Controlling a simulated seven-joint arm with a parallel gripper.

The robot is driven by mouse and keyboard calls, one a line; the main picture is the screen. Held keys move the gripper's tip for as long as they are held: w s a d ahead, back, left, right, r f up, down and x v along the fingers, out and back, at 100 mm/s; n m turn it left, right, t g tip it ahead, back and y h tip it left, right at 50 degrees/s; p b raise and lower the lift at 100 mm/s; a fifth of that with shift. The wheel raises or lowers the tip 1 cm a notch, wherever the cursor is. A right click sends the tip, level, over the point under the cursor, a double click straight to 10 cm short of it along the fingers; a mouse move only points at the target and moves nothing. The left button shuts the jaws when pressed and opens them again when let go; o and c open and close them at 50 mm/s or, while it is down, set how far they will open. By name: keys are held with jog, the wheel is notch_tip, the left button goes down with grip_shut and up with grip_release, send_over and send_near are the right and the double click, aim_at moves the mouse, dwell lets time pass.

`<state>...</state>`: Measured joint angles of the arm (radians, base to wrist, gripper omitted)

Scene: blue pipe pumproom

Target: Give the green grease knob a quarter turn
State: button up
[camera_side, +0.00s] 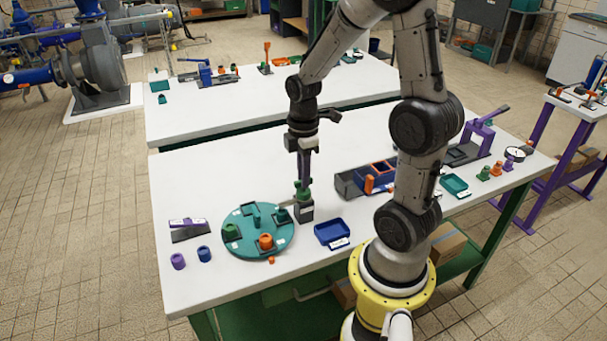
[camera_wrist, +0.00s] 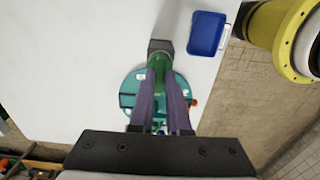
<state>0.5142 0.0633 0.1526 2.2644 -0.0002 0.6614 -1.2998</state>
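The green knob (camera_side: 302,190) stands upright on a small dark block on the white table, just right of the turquoise round plate. In the wrist view the green knob (camera_wrist: 157,62) shows between the far ends of my purple fingers. My gripper (camera_side: 304,178) points straight down, with its fingertips at the knob's top. In the wrist view my gripper (camera_wrist: 160,72) has a gap between its fingers, filled by green at the tips. Whether the fingers press on the knob or stand just apart from it, I cannot tell. The fingers partly hide the knob.
The turquoise round plate (camera_side: 237,245) carries several pieces, including an orange knob (camera_side: 265,241). A blue tray (camera_side: 332,232) lies to the right of the dark block (camera_side: 304,212). A dark holder with a blue box (camera_side: 374,175) stands further right. The table (camera_side: 200,290) is clear at front left.

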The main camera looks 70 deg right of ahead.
jog(key=shift+m, duration=0.3)
grip_shut()
jog(key=m, duration=0.3)
jog(key=shift+m, duration=0.4)
jog(key=m, duration=0.9)
jog(key=shift+r, duration=0.1)
jog(key=shift+m, duration=2.2)
jog(key=o, duration=0.7)
grip_release()
